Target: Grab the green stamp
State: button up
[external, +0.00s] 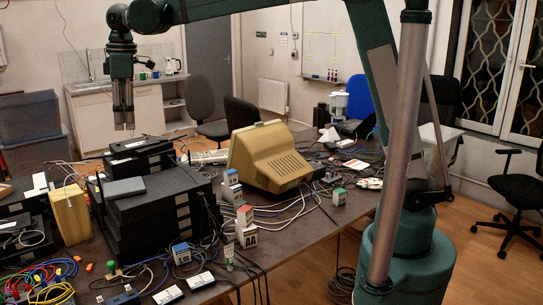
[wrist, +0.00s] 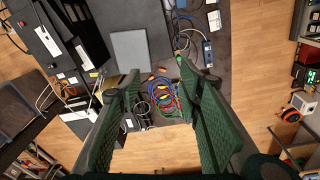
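A small green-topped, knob-shaped object (external: 111,267), which looks like the green stamp, stands at the table's near left edge among cables in the external view. A small green spot that may be the same stamp (wrist: 179,61) shows near the tip of the right finger in the wrist view. My gripper (external: 124,128) points downward, high above the back left of the table, well apart from the stamp. In the wrist view my gripper (wrist: 156,78) has its two green fingers spread with nothing held between them.
A black equipment stack (external: 155,215) with a grey box (external: 125,188) on top stands behind the stamp. Coloured cables (external: 45,275) lie to its left. White-labelled boxes (external: 168,295) lie to its right. A beige monitor (external: 268,155) stands mid-table.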

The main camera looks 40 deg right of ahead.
jog(key=s+a+f+n, duration=0.1)
jog(key=s+a+f, duration=0.15)
jog(key=a, duration=0.45)
jog(key=s+a+f+n, duration=0.1)
jog(key=a+f+n, duration=0.15)
jog(key=a, duration=0.55)
send_over(113, 271)
jog(key=shift+m+g+h, duration=0.35)
jog(key=shift+g+h, duration=0.05)
jog(key=f, duration=3.8)
jog(key=shift+w, duration=0.35)
jog(key=shift+f, duration=0.35)
jog(key=shift+f, duration=1.25)
jog(key=shift+f, duration=0.1)
jog(key=shift+w+f+b, duration=0.15)
jog(key=shift+f+b, duration=0.2)
jog(key=shift+f, duration=2.15)
jog(key=shift+c, duration=0.7)
